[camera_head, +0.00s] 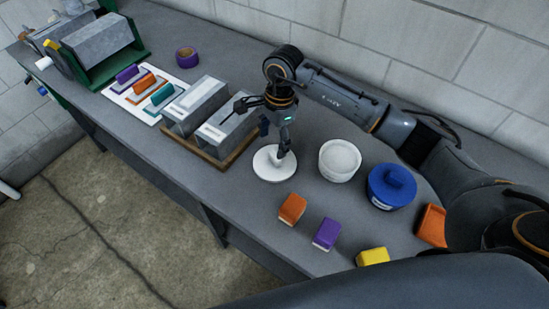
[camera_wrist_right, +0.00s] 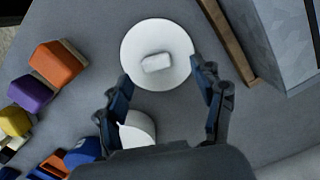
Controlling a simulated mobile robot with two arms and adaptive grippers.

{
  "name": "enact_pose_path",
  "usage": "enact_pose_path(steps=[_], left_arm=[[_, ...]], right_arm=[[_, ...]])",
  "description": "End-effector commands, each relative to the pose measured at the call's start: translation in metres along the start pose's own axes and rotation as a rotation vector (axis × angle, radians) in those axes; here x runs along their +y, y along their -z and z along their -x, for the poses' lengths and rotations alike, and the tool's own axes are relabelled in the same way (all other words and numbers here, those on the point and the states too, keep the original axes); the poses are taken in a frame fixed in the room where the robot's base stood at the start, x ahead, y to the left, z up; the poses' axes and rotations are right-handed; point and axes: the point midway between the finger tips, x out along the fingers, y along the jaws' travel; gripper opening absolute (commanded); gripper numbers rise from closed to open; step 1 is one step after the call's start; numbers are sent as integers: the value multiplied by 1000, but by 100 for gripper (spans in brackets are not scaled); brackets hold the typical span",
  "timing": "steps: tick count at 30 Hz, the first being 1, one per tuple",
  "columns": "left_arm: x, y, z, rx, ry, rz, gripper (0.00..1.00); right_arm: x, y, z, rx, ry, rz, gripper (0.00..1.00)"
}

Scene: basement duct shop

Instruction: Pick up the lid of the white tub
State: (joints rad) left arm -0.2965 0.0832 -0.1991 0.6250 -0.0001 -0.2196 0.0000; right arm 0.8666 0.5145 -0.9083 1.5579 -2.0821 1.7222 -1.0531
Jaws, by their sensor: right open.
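The white lid (camera_head: 262,167) lies flat on the grey workbench, left of the open white tub (camera_head: 340,172). In the right wrist view the round lid (camera_wrist_right: 140,40) shows whole with its raised block-shaped handle (camera_wrist_right: 157,62). Part of the tub (camera_wrist_right: 137,128) shows low in that view, partly hidden by my gripper. My right gripper (camera_head: 276,140) is open above the lid, and its fingers partly cover the handle in the head view. In the wrist view its fingertips (camera_wrist_right: 164,76) are spread to either side, slightly nearer than the handle. My left gripper is not in view.
A blue tub with a blue lid (camera_head: 391,186) stands right of the white tub. Orange (camera_head: 292,208), purple (camera_head: 326,233) and yellow (camera_head: 372,256) blocks lie along the front edge. Grey blocks on a wooden tray (camera_head: 223,165) stand close left of the lid. A wall runs behind.

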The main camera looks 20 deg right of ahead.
Motion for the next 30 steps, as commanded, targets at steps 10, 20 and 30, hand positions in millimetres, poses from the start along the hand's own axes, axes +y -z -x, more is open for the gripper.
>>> enact_pose_path(steps=[10,20,30], left_arm=[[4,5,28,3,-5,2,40],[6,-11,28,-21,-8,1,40],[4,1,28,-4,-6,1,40]], right_arm=[[8,7,-43,-1,-5,-2,68],[8,8,-49,1,-2,-1,62],[8,8,-49,1,-2,-1,19]])
